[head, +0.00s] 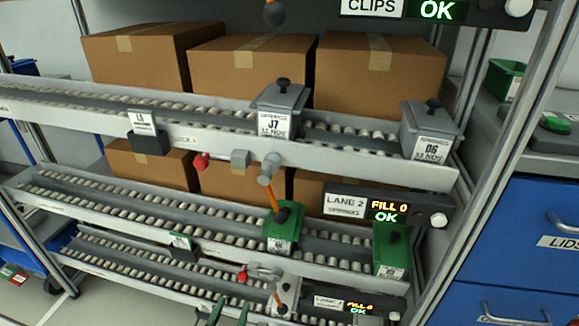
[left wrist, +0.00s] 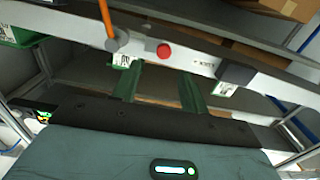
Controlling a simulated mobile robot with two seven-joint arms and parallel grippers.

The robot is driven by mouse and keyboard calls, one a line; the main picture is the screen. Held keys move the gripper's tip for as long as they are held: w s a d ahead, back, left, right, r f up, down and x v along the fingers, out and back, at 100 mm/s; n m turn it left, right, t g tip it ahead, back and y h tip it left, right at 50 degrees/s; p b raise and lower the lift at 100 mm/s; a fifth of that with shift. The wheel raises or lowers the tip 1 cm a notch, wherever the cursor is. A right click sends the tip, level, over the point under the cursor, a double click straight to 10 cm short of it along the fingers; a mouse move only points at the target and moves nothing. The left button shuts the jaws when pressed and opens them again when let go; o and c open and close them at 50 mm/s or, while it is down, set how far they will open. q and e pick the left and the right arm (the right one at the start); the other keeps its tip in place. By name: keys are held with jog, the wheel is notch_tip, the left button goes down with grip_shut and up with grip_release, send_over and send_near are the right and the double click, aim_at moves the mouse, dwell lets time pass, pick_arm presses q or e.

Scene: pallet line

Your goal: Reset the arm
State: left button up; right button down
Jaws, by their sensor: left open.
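My left gripper (head: 229,312) shows at the bottom edge of the head view as two green fingers, apart and with nothing between them. In the left wrist view the open fingers (left wrist: 160,88) point toward the front rail of a roller lane, below a red knob (left wrist: 164,50). The rest of my left arm is out of the head view. My right gripper is not in view.
A rack holds sloped roller lanes with grey bins, J7 (head: 280,110) and 06 (head: 431,128), and green bins (head: 283,228) (head: 391,250). Cardboard boxes (head: 253,70) stand behind. A Lane 2 display (head: 385,206) juts out. Blue drawers (head: 545,215) stand at right.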

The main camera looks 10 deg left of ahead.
pick_arm(q)
jog(key=s+a+f+g, duration=0.25)
jog(key=s+f, duration=0.45)
jog(key=s, duration=0.4)
jog(key=s+f+m+g+h, duration=0.2)
jog(key=s+g, duration=0.8)
jog(key=s, duration=2.3)
jog(key=w+r+t+p, duration=0.1)
jog(key=w+r+p, duration=0.1)
jog(key=r+p, duration=0.7)
jog(key=w+d+r+t+p, duration=0.1)
jog(key=w+r+p, duration=0.2)
jog(key=r+p, duration=0.7)
jog(key=w+d+r+t+p, duration=0.1)
jog(key=w+r+p, duration=0.1)
jog(key=r+p, duration=0.8)
jog(key=shift+w+r+y+p, duration=0.25)
jog(key=shift+w+y+p, duration=0.1)
jog(key=shift+p, duration=0.75)
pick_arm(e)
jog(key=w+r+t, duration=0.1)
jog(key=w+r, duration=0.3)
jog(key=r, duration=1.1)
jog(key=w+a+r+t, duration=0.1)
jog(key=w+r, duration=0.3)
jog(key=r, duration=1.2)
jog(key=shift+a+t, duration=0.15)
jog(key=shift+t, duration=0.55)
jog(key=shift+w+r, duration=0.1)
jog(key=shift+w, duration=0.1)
